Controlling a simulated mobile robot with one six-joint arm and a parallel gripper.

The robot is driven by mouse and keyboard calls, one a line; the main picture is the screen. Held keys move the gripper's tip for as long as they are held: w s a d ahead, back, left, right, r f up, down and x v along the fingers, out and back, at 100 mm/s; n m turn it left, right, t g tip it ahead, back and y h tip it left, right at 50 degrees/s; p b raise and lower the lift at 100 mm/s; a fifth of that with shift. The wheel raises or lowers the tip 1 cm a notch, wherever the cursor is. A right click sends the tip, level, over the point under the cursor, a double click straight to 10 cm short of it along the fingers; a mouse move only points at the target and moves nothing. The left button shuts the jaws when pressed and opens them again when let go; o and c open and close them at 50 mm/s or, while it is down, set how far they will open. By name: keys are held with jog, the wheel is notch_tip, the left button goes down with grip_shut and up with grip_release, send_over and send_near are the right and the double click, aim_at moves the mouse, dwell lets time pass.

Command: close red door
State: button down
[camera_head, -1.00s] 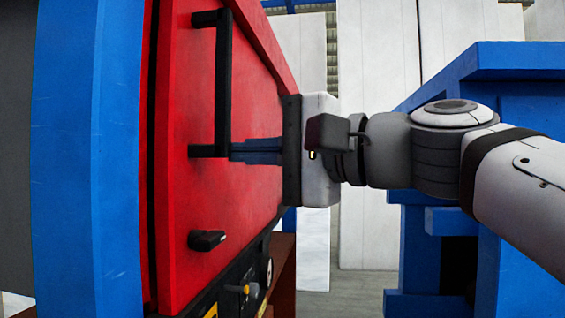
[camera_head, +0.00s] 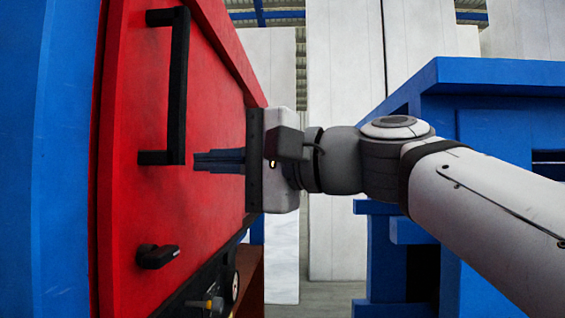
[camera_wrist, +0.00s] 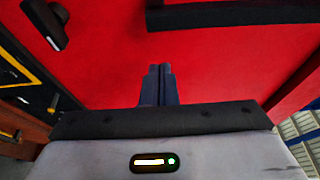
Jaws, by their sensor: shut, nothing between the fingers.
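The red door (camera_head: 215,95) fills the left middle of the head view and most of the wrist view (camera_wrist: 235,65). It has a long black bar handle (camera_head: 179,85) and a small black latch knob (camera_head: 157,256) below it. My gripper (camera_head: 198,161) is shut and empty. Its fingertips point at the door face, just right of the handle's lower end. In the wrist view the fingers (camera_wrist: 160,70) lie against the red background. I cannot tell whether they touch the door. A narrow dark line runs between the door's left edge and the blue frame (camera_head: 55,150).
A blue structure (camera_head: 480,95) stands to the right, behind my arm. White panels (camera_head: 345,60) stand at the back. Some floor is clear between them.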

jog(key=b+v, duration=0.1)
jog(key=v, duration=0.9)
